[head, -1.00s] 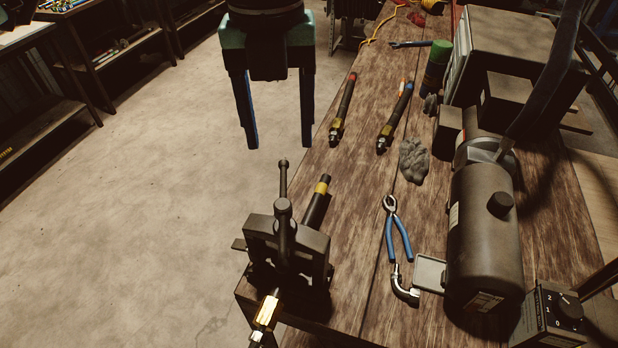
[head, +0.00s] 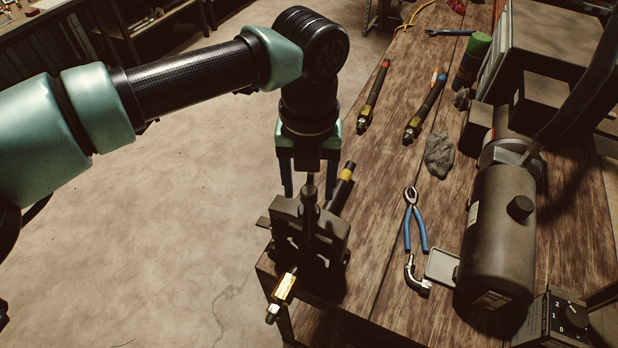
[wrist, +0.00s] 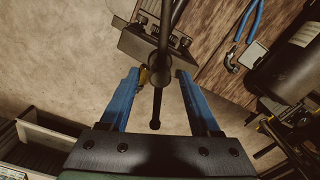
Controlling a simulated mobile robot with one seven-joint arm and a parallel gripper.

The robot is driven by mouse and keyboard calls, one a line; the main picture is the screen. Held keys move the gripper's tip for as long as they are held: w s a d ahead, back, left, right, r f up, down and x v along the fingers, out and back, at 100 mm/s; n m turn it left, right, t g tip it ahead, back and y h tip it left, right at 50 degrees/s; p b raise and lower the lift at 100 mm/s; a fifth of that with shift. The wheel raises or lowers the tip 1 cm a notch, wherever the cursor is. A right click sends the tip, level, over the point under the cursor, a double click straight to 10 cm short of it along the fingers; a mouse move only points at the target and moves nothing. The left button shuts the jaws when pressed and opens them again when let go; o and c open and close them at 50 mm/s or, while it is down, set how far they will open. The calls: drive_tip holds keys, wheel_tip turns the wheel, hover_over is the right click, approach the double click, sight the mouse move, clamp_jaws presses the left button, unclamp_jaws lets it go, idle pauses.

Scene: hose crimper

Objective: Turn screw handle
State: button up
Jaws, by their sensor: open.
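The dark vise (head: 283,240) stands at the near left corner of the wooden bench. Its screw handle (head: 309,212) rises from the top as an upright screw with a thin bar; in the wrist view the handle bar (wrist: 157,108) and its round hub run between my fingers. My gripper (head: 308,188) is just behind and above the vise, pointing down, its fingertips partly hidden by the vise. In the wrist view my gripper (wrist: 157,76) is open, one blue-lined finger on each side of the handle. I see no clear contact.
A hose with a yellow band (head: 346,174) and a brass fitting (head: 285,289) show at the vise. Blue-handled pliers (head: 415,220), a grey rag (head: 438,155) and a dark cylindrical machine (head: 498,240) are to the right. The floor at left is clear.

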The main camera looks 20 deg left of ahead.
clamp_jaws()
idle(0.3)
idle(1.1)
